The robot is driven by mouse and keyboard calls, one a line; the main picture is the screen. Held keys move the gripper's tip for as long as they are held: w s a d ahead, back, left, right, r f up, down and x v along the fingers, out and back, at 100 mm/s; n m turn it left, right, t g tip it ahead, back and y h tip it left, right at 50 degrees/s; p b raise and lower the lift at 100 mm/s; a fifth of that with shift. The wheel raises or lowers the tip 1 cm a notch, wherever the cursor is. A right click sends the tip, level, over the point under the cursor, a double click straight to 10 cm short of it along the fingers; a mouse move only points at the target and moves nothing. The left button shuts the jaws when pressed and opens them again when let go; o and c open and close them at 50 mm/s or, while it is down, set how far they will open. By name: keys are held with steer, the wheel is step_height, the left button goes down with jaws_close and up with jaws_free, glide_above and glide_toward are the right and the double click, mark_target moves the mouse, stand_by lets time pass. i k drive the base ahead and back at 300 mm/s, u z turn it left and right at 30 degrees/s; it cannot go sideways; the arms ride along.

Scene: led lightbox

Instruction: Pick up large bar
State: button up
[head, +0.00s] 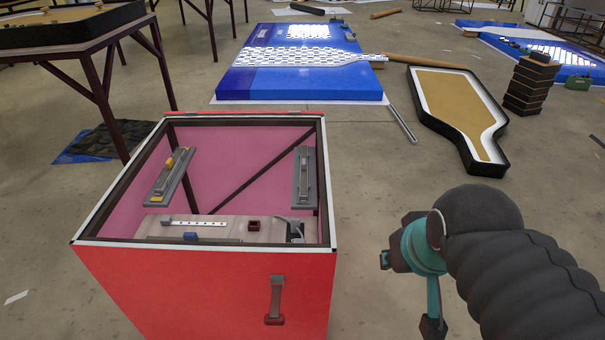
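Several bar-like things are in the head view, and I cannot tell which is the large bar. A thin grey metal bar (401,122) lies on the floor off the right corner of a blue panel. A brown bar (427,62) lies farther back beside the bottle-shaped tray, and a dark bar (299,9) is at the far top. Inside the open red box (180,290), grey bar-shaped fixtures sit at left (169,177) and right (304,177). My gripper (409,290) is right of the box, apart from it, partly hidden by my dark ribbed arm; its fingers are unclear.
A blue panel (300,82) lies behind the box. A black-edged bottle-shaped tray (428,130) and a dark stack (531,85) stand at right. A brown-legged table (85,45) is at upper left.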

mark_target(304, 184)
steer(key=u, duration=1.1)
steer(key=i, duration=0.35)
steer(key=z, duration=1.2)
steer(key=k, duration=0.5)
steer(key=z, duration=0.9)
steer(key=i, duration=2.55)
